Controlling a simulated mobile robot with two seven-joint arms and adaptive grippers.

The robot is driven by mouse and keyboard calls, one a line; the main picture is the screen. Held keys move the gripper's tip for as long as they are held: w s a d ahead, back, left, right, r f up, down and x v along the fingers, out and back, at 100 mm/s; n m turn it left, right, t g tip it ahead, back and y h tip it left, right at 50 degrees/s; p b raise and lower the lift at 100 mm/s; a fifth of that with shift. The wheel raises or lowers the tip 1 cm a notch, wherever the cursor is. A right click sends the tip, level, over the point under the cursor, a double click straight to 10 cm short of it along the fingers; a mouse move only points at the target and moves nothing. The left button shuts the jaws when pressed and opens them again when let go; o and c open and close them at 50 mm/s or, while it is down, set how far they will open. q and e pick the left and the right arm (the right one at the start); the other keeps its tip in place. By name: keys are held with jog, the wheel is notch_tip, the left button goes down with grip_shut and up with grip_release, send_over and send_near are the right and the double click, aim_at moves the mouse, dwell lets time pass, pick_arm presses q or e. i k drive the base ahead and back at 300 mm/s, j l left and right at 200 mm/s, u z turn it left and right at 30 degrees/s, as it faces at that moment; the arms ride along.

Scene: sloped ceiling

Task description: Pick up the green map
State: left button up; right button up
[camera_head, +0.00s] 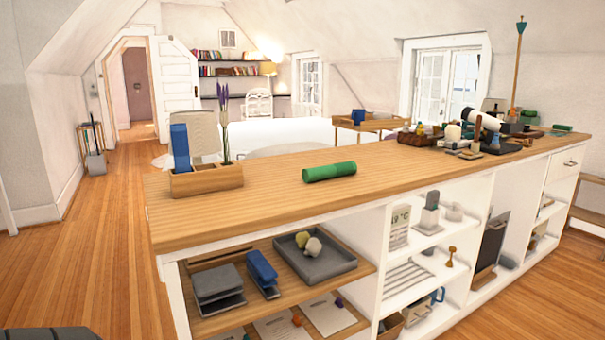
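The green map (329,172) is a rolled green cylinder. It lies on its side on the wooden counter top (265,205), near the middle of the left half, with clear wood around it. Neither of my grippers shows in the head view, so nothing is seen touching the map. A dark piece at the bottom left corner is too cut off to identify.
A wooden organizer (206,180) with a blue box and purple flowers stands at the counter's left end. Many small items and a wooden tray (418,138) crowd the right end. Open shelves below hold a grey tray (315,258). Wood floor (60,270) is free at left.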

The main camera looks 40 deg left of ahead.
aim_at(319, 173)
jog(key=i+l+u, duration=0.2)
jog(key=u, duration=0.15)
jog(key=i+l+u, duration=0.1)
jog(key=l+u, duration=0.2)
jog(key=i+l+u, duration=0.1)
jog(key=l+u, duration=0.25)
